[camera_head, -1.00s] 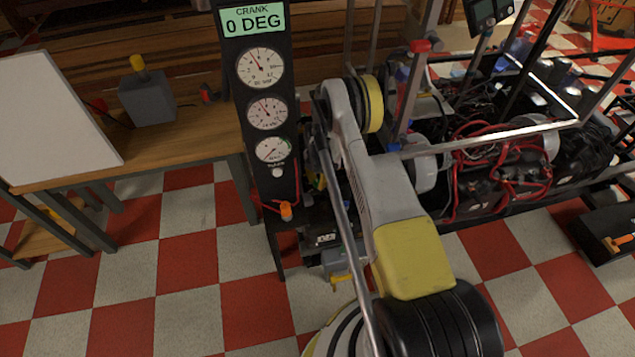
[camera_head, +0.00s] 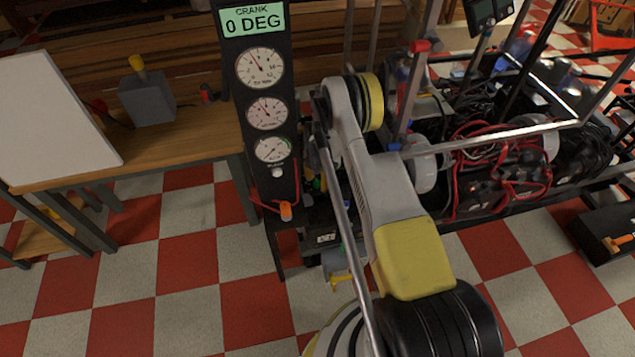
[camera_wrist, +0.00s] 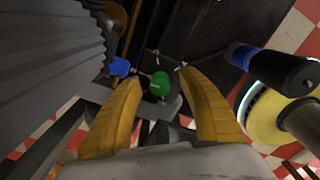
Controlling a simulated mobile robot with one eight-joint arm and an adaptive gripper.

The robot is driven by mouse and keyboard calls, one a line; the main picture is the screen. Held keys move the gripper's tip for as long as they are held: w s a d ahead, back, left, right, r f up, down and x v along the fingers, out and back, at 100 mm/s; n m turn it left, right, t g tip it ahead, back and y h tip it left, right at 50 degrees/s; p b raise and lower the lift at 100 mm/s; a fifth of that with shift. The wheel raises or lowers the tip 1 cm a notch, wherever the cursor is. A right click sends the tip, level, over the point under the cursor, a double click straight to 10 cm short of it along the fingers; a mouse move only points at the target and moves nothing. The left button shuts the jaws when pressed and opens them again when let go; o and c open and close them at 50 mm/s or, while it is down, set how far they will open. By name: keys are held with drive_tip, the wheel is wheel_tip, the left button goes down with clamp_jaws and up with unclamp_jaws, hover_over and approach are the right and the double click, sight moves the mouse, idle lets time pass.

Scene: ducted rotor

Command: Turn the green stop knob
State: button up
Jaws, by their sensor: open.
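The green stop knob (camera_wrist: 160,84) shows in the wrist view as a round green knob on a dark mount. It lies between and beyond the two yellow fingers of my gripper (camera_wrist: 161,92). The fingers are spread apart, and I see no contact with the knob. In the head view my arm covers most of that area.
A blue knob (camera_wrist: 119,66) sits left of the green one in the wrist view. The gauge panel (camera_head: 262,110) reads crank 0 DEG, with an orange knob (camera_head: 286,211) at its foot. A workbench (camera_head: 190,140) stands at left. Checkered floor is clear in front.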

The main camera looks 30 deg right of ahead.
sight(318, 182)
wheel_tip(318, 182, up, 12)
drive_tip(key=shift+f, duration=0.25)
drive_tip(key=shift+s, duration=0.1)
idle(0.4)
